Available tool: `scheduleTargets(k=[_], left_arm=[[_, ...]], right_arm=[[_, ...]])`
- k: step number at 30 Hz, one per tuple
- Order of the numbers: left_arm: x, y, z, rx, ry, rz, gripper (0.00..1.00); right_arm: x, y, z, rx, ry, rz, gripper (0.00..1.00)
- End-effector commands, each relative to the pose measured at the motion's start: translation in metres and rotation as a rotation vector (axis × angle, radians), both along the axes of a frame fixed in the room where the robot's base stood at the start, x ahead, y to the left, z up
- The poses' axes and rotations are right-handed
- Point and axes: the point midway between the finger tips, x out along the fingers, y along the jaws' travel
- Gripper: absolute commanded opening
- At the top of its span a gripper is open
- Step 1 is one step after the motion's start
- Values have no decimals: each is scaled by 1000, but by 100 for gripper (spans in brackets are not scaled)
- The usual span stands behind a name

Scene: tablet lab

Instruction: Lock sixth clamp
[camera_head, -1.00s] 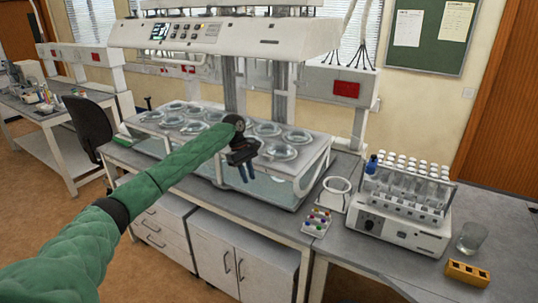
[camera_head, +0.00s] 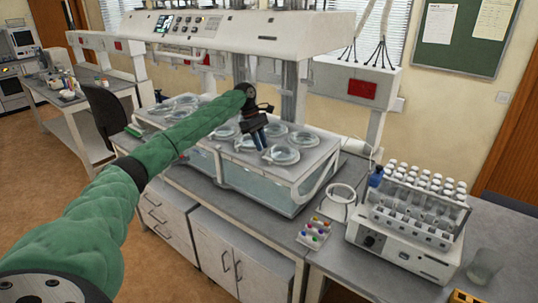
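The tablet machine (camera_head: 212,33) stands on the bench, with a clear water bath (camera_head: 262,190) under its head. Several round vessel lids or clamps sit in the bath's top plate, among them a front right one (camera_head: 281,155). My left gripper (camera_head: 259,140) is over the plate, just left of and behind that front right lid. Its dark fingers with blue parts point down. I cannot tell whether they touch a lid or how wide they are apart. The arm hides some lids at the left. Which one is the sixth clamp is not marked. My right gripper is not in view.
Right of the bath are a white ring stand (camera_head: 338,202), a tray of coloured pieces (camera_head: 314,233) and a tube rack unit (camera_head: 411,222). A glass beaker (camera_head: 485,266) and a yellow block (camera_head: 465,297) are at the right bench edge. Bare bench lies around the beaker.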

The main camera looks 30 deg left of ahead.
Motion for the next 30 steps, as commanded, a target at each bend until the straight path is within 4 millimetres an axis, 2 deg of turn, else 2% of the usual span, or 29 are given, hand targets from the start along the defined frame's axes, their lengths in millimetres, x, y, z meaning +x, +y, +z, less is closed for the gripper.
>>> scheduleTargets(k=[3, 12, 23, 24, 27, 30], left_arm=[[-1, -8, -13, -1, 2, -2, 21], [-2, -21, -47, -1, 1, -3, 21], [-2, -24, -55, -1, -1, -2, 21], [-2, -24, -55, -1, -1, -2, 19], [-2, -24, -55, -1, -1, -2, 0], [-2, -24, -55, -1, -1, -2, 0]], right_arm=[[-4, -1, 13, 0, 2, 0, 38], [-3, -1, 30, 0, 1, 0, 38], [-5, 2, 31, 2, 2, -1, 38], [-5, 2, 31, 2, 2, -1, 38], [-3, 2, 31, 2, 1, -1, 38], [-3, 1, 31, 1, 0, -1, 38]])
